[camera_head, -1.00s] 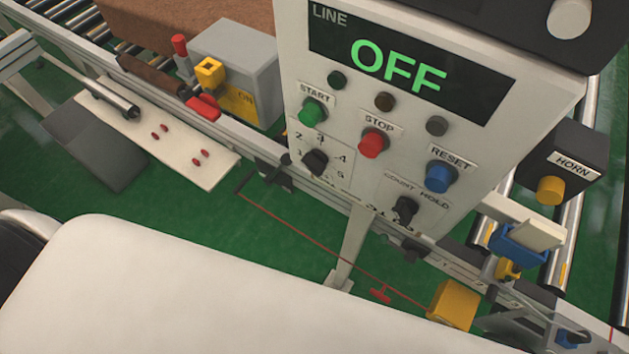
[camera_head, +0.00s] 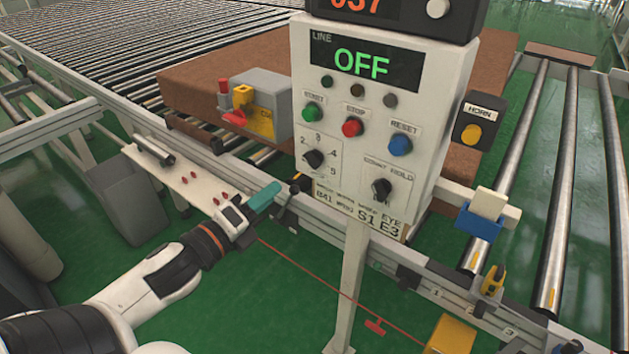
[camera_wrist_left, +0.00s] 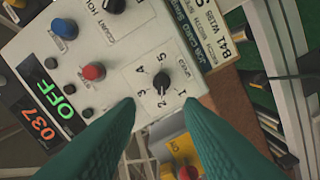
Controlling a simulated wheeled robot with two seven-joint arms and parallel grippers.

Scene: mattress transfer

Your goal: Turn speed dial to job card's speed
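The speed dial (camera_head: 314,159) is a black knob ringed by the numbers 1 to 5, low on the left of the white control panel. It shows upside down in the left wrist view (camera_wrist_left: 161,84), where its exact setting is hard to read. The job card (camera_head: 352,208) is a cream strip along the panel's lower edge; "S1 E3" and "EYE" are legible. It also shows in the left wrist view (camera_wrist_left: 232,40). My left gripper (camera_head: 264,196) is left of and below the dial, apart from it. In the left wrist view its teal fingers (camera_wrist_left: 157,101) are spread and empty.
The panel also has green START (camera_head: 312,112), red STOP (camera_head: 352,127) and blue RESET (camera_head: 400,145) buttons and a COUNT/HOLD knob (camera_head: 381,189). The display (camera_head: 362,65) reads OFF.

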